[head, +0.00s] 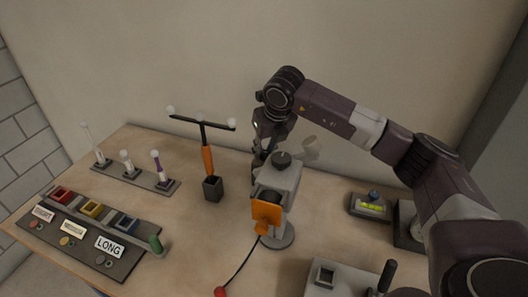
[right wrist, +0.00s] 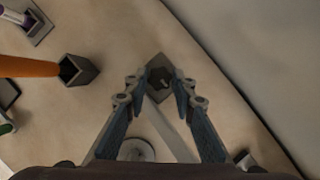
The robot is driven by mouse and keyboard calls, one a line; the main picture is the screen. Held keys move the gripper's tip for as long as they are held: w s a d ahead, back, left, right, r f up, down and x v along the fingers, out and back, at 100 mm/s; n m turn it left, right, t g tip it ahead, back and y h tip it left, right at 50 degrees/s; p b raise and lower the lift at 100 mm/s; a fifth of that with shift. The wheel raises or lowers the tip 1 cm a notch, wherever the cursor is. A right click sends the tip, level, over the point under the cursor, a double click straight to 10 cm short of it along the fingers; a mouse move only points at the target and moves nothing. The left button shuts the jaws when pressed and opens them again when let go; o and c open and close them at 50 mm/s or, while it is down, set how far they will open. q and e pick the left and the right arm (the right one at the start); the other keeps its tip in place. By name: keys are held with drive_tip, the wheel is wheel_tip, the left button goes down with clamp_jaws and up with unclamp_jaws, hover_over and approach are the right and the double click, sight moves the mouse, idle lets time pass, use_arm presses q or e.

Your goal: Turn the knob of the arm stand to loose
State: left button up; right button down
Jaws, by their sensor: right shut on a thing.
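The arm stand (head: 279,183) stands mid-table with a grey head, an orange front part and a round grey base. In the right wrist view a dark faceted knob (right wrist: 161,78) sits on a grey, diamond-shaped piece, between my fingertips. My right gripper (head: 258,168) reaches down at the left rear of the stand's head. In the right wrist view its two fingers (right wrist: 160,88) close on the knob from both sides. The knob's setting cannot be read. In the head view the fingertips are partly hidden. My left gripper is not in view.
A T-shaped rod with an orange handle (head: 207,160) stands in a dark block left of the stand. Small posts (head: 128,163) and a labelled panel (head: 85,238) lie further left. A yellow-lit device (head: 371,206) is right. A black cable (head: 243,265) runs to the front.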

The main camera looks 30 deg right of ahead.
sight(266, 151)
drive_tip(key=n+y, duration=0.1)
drive_tip(key=n, duration=0.1)
drive_tip(key=n+b, duration=0.1)
drive_tip(key=n, duration=0.1)
drive_tip(key=shift+d+y, duration=0.2)
drive_tip(key=shift+y, duration=0.2)
drive_tip(key=n, duration=0.2)
drive_tip(key=n+y, duration=0.1)
drive_tip(key=n, duration=0.1)
drive_tip(key=shift+w+d+r+g, duration=0.1)
drive_tip(key=shift+w+g, duration=0.05)
drive_tip(key=shift+g, duration=0.25)
drive_tip(key=n, duration=0.2)
drive_tip(key=n+g+y, duration=0.1)
drive_tip(key=n, duration=0.1)
drive_tip(key=shift+w+d+n+y, duration=0.1)
drive_tip(key=shift+w+n+y, duration=0.05)
drive_tip(key=shift+n+y, duration=0.15)
drive_tip(key=n+g, duration=0.1)
drive_tip(key=n, duration=0.1)
drive_tip(key=n+g, duration=0.1)
drive_tip(key=n, duration=0.2)
drive_tip(key=shift+w+y+p, duration=0.15)
drive_tip(key=shift+y+p, duration=0.15)
drive_tip(key=shift+p, duration=0.05)
drive_tip(key=shift+n, duration=0.3)
drive_tip(key=c, duration=1.6)
unclamp_jaws()
drive_tip(key=shift+d, duration=0.1)
